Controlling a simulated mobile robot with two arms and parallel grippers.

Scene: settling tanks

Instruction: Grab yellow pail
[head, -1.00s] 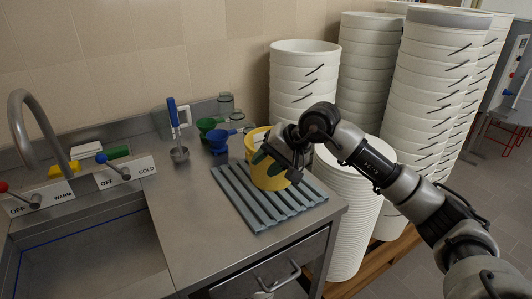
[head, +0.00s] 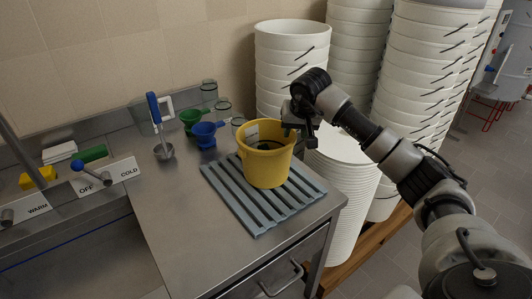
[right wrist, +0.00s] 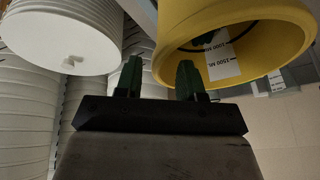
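The yellow pail (head: 266,163) stands upright on a grey ribbed mat (head: 247,217) on the steel counter. My right gripper (head: 303,138) is at the pail's right rim in the head view. In the right wrist view my right gripper (right wrist: 159,80) has its two green fingers spread apart. The pail (right wrist: 248,20) fills the upper right there, its near edge lying between the fingertips in the picture. I cannot tell whether the fingers touch it. A white label with print shows inside the pail. My left gripper is not in view.
Stacks of white buckets (head: 292,52) stand behind and right of the pail, close to my right arm. A blue funnel (head: 206,132), a green funnel (head: 190,118) and a blue-handled ladle (head: 156,115) are left of the pail. The counter's front left is clear.

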